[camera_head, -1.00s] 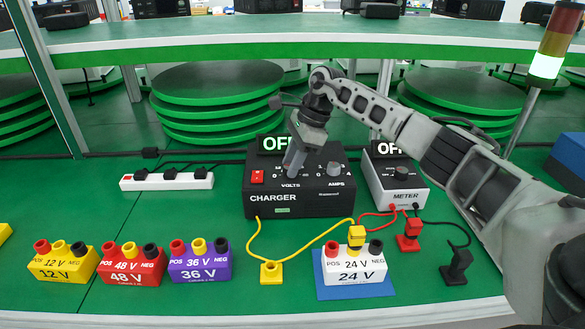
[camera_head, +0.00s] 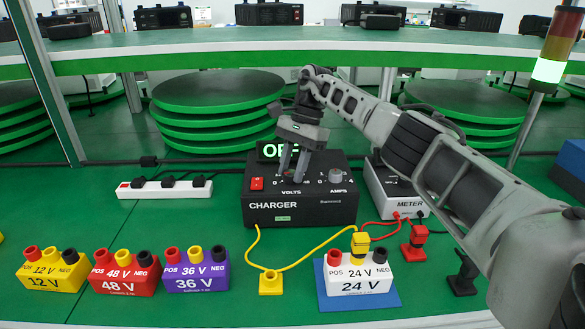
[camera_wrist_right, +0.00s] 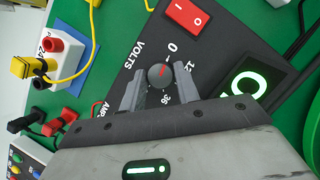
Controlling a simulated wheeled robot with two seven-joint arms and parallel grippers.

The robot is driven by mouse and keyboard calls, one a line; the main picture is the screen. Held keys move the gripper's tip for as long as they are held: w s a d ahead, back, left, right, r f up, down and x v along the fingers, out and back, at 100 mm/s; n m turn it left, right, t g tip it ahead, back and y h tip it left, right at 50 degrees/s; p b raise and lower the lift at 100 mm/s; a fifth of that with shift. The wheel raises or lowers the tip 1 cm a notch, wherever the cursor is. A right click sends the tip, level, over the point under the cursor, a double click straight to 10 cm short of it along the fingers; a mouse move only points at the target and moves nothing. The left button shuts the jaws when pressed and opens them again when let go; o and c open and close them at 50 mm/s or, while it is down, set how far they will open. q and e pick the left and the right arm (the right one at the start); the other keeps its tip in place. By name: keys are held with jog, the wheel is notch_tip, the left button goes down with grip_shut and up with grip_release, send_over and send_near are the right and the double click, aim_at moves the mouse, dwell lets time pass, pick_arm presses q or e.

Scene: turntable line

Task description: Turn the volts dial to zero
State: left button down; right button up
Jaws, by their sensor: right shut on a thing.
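The charger (camera_head: 300,208) is a black box on the green table with a VOLTS dial and an AMPS dial. The volts dial (camera_wrist_right: 159,76) is a grey round knob with a red mark, in the middle of the right wrist view. The labels 0, 12 and 36 show around it; I cannot tell exactly where the mark points. My right gripper (camera_head: 292,178) reaches down onto the charger panel, its fingers (camera_wrist_right: 148,92) on both sides of the dial and shut on it. In the head view the fingers mostly hide the dial. My left gripper is out of view.
The amps knob (camera_head: 335,176) is just right of my fingers, and a red switch (camera_head: 257,184) is left. The meter (camera_head: 408,203) stands beside the charger under my arm. A white 24 V battery (camera_head: 355,288) with a yellow plug (camera_head: 360,243) sits in front.

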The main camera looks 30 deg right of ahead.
dwell(0.3)
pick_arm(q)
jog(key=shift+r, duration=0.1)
pick_arm(e)
jog(key=o, duration=1)
jog(key=shift+c, duration=0.2)
